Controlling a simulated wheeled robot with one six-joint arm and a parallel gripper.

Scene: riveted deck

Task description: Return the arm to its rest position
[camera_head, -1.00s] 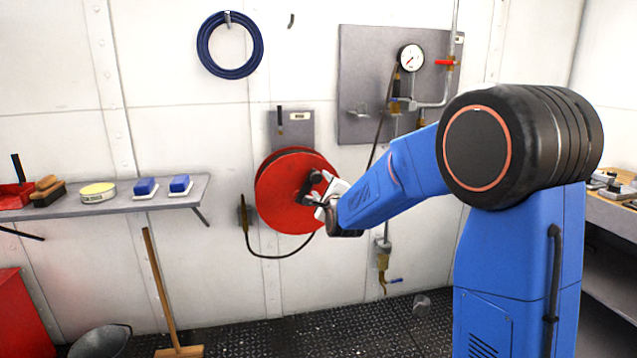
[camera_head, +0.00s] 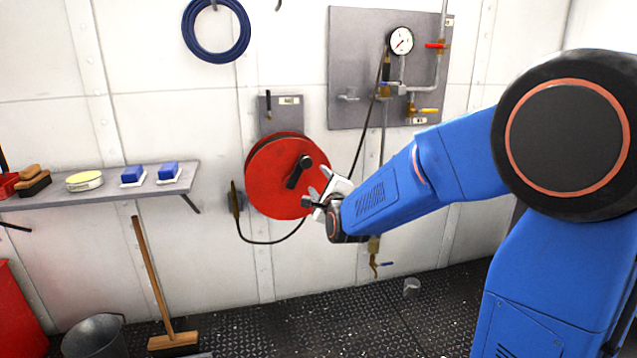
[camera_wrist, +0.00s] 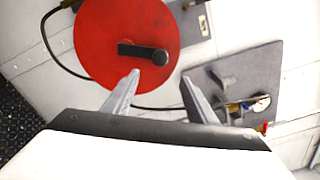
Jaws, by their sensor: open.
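My gripper (camera_head: 318,198) is at the end of my blue arm, in front of the lower right part of a red hose reel (camera_head: 272,185) on the wall. In the wrist view my gripper (camera_wrist: 158,88) has its two pale fingers spread apart with nothing between them. The reel (camera_wrist: 110,25) and its black crank handle (camera_wrist: 148,52) lie beyond the fingertips, and the handle appears clear of them. The handle also shows in the head view (camera_head: 298,172). My arm is stretched forward toward the wall.
A grey gauge panel (camera_head: 350,60) with pipes and valves is right of the reel. A shelf (camera_head: 105,192) with sponges and a tin is at left. A broom (camera_head: 152,270) and bucket (camera_head: 92,338) stand below it. The dark deck (camera_head: 330,325) in front of the wall is largely open.

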